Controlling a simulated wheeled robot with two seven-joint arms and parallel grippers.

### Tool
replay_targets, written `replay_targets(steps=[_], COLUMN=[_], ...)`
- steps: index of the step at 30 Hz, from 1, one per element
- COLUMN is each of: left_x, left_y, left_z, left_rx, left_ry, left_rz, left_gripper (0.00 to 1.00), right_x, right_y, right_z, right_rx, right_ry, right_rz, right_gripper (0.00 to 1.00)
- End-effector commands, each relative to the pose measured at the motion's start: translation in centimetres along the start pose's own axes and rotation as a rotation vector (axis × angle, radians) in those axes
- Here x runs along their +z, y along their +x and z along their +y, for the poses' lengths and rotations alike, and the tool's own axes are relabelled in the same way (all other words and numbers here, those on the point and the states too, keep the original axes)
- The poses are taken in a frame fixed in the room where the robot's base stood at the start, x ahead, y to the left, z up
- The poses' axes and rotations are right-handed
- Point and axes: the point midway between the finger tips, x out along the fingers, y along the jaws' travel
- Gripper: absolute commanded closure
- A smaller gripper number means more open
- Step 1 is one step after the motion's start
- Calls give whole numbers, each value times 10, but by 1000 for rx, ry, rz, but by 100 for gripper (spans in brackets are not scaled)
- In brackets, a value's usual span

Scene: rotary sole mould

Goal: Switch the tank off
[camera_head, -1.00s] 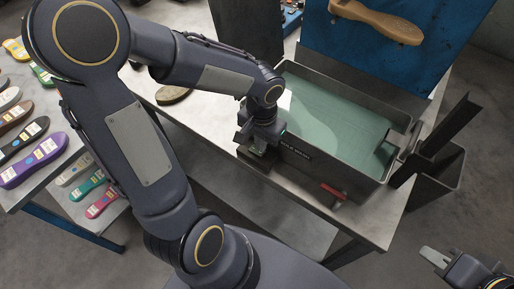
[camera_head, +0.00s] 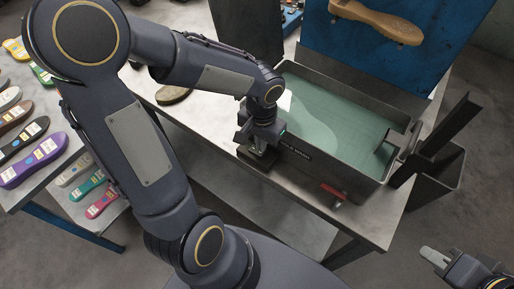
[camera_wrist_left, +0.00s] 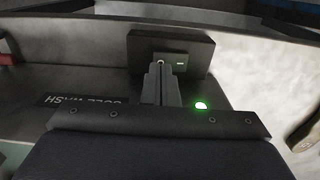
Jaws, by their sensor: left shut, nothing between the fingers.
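The tank (camera_head: 345,165) is a grey open box of green liquid on the metal table, its front wall marked with a white-lettered label (camera_wrist_left: 82,101). A dark switch box (camera_wrist_left: 140,45) with a small grey rocker (camera_wrist_left: 170,63), marked with a ring and a dash, is at the tank's front left corner. My left gripper (camera_head: 260,153) is shut and empty; in the wrist view its fingertips (camera_wrist_left: 160,68) overlap the rocker's ring end, and contact is unclear. A green light (camera_wrist_left: 201,105) glows beside the fingers. My right gripper (camera_head: 434,255) is at the lower right, its jaws unclear.
A red-handled valve (camera_head: 333,192) sticks out low at the tank's front. A blue panel (camera_head: 350,50) with a wooden last (camera_head: 376,22) stands behind. A dark metal bracket (camera_head: 440,140) rises at right. Colourful soles (camera_head: 35,160) lie on the left rack.

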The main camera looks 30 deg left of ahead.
Motion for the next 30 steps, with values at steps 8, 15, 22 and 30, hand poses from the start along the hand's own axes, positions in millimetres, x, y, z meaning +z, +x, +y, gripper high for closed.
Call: replay_targets(steps=[8,15,22,30], left_x=[0,0,0,0], left_y=[3,6,4,-17], left_z=[0,0,0,0], left_rx=[0,0,0,0], left_ry=[0,0,0,0], left_rz=[0,0,-2,1], left_gripper=[100,100,100,100], right_x=[1,2,2,-6], right_y=[2,5,3,-11], right_z=[1,2,1,-5], right_rx=[0,0,0,0], right_ry=[0,0,0,0], right_rz=[0,0,0,0], right_gripper=[78,78,78,78])
